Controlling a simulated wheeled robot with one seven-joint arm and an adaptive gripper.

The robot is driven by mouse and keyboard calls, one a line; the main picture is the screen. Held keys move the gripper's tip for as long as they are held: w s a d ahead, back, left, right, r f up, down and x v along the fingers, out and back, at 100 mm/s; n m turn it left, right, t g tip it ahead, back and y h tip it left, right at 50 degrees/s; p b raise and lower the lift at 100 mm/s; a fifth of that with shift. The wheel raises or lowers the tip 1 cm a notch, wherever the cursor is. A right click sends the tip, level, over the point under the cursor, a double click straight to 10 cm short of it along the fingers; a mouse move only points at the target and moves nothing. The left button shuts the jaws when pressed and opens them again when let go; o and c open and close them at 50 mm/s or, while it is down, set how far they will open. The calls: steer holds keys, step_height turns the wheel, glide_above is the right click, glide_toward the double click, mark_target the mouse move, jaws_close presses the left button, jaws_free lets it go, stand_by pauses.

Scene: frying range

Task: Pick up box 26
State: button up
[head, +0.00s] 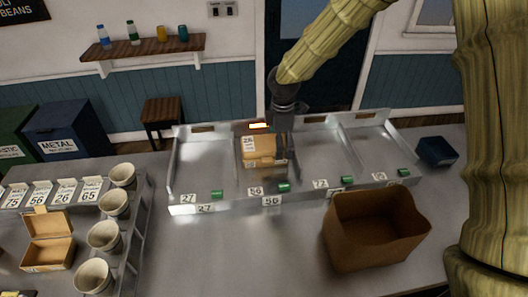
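A cardboard box (259,151) stands in the second compartment from the left of the metal tray (182,197) in the head view. It has a white label on its upper left that appears to read 26, though the print is small. My gripper (284,121) points down at the right side of this box and overlaps it in the picture. Its fingertips are dark and hard to make out against the box, so I cannot tell whether they touch or grip it.
A large brown open bin (374,232) stands in front of the tray at right. A small dark blue container (437,152) is at far right. At left stand a rack with several cups (104,236), number cards (65,192) and an open cardboard box (48,243). The counter's front middle is clear.

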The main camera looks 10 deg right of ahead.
steer(key=shift+f+p, duration=0.3)
steer(key=shift+f, duration=0.95)
steer(key=shift+c, duration=0.4)
steer(key=c, duration=1)
steer(key=shift+r, duration=0.1)
steer(key=shift+c, duration=0.3)
steer(key=shift+r, duration=0.1)
